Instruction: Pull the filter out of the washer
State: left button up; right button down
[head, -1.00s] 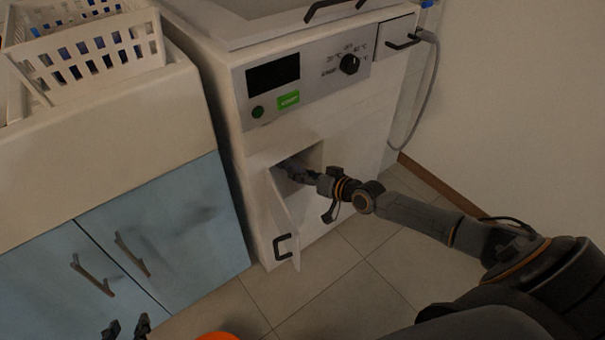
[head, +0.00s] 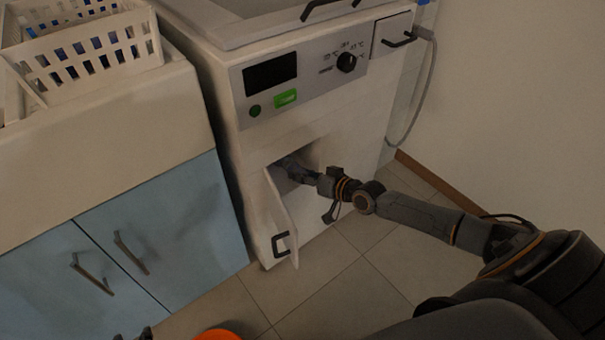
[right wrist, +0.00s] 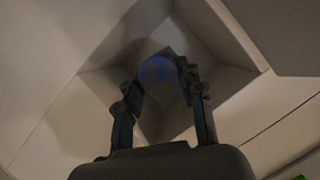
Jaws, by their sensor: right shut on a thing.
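The white washer (head: 345,145) stands in the middle of the head view, with its small lower hatch door (head: 281,212) swung open to the left. My right gripper (head: 288,165) reaches into the square recess behind that door. In the right wrist view, its fingers (right wrist: 160,74) close around the round blue filter (right wrist: 158,69) at the back of the recess. The filter is dim there and hidden in the head view. The tips of my left gripper (head: 132,337) just show at the bottom edge, apart and with nothing seen between them.
A blue-fronted cabinet (head: 165,235) with a white basket (head: 85,50) on top stands left of the washer. An orange round object (head: 217,334) is on the floor at the bottom edge. The tiled floor before the washer is otherwise clear. A wall is on the right.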

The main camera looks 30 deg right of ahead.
pick_arm(q)
jog(key=shift+s+a+f+g+p, duration=0.15)
jog(key=shift+s+a+f+g, duration=0.15)
jog(key=shift+s, duration=0.35)
jog(key=shift+s+a+f+g+p, duration=0.2)
jog(key=shift+s+f+g, duration=0.2)
jog(key=shift+s, duration=0.2)
pick_arm(e)
jog(key=shift+s+d, duration=0.1)
jog(key=shift+s, duration=0.55)
pick_arm(q)
jog(key=shift+s+y, duration=0.1)
jog(key=shift+y, duration=0.2)
jog(key=shift+s+a+f+g, duration=0.25)
jog(key=shift+s+g, duration=0.15)
jog(key=shift+s, duration=0.15)
pick_arm(e)
jog(key=shift+s, duration=0.25)
pick_arm(q)
jog(key=shift+s, duration=0.1)
jog(key=shift+s+a+f+g+p, duration=0.25)
jog(key=shift+s+g, duration=0.1)
jog(key=shift+s, duration=0.3)
jog(key=shift+s+a+f+g+p, duration=0.1)
jog(key=shift+s+f+g, duration=0.2)
jog(key=shift+s, duration=0.35)
pick_arm(e)
jog(key=shift+s+d, duration=0.1)
jog(key=shift+s, duration=0.5)
